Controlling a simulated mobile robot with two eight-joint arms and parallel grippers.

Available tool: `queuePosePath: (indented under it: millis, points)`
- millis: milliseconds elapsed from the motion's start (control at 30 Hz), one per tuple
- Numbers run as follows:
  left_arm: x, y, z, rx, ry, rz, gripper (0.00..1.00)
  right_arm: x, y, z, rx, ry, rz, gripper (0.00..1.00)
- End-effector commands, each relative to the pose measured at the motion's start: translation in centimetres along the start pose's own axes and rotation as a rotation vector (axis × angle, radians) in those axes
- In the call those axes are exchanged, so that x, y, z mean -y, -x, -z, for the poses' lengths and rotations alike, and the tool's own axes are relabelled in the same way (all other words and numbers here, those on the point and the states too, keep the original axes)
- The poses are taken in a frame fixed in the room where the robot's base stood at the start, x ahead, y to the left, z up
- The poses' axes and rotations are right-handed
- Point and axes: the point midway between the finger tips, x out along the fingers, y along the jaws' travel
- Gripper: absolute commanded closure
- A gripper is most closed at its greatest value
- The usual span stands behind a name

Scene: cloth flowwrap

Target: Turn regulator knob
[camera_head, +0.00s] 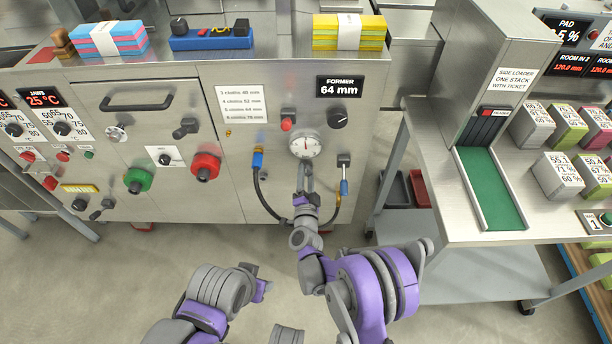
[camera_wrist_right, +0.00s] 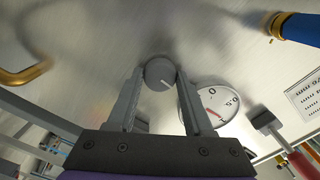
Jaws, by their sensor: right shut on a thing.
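The regulator knob (camera_wrist_right: 160,72) is a small grey round knob with a pale pointer line on its face. It sits between the two fingers of my right gripper (camera_wrist_right: 159,84) in the right wrist view. The gripper is shut on it, one finger at each side. In the head view, my right gripper (camera_head: 305,178) reaches the machine front just below the round white gauge (camera_head: 305,145), and hides the knob. The gauge also shows beside the knob in the right wrist view (camera_wrist_right: 211,104), with a red needle.
A side loader table (camera_head: 460,220) stands at the right.

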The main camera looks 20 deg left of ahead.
Motion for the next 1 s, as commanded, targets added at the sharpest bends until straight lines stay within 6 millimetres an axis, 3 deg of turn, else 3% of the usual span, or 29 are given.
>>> queuePosePath:
  millis: [33, 200, 567, 1000]
  points:
    - [0.0, 0.0, 0.0, 0.0, 0.0, 0.0, 0.5, 0.0, 0.0, 0.0, -0.001, 0.001, 0.0, 0.45]
    - [0.0, 0.0, 0.0, 0.0, 0.0, 0.0, 0.5, 0.0, 0.0, 0.0, 0.0, 0.001, 0.0, 0.19]
    - [0.0, 0.1, 0.0, 0.0, 0.0, 0.0, 0.5, 0.0, 0.6, 0.0, 0.0, 0.001, 0.0, 0.19]
    - [0.0, 1.3, 0.3, -0.003, 0.0, 0.0, 0.5, 0.1, 8.7, 0.0, 0.001, 0.001, 0.001, 0.19]
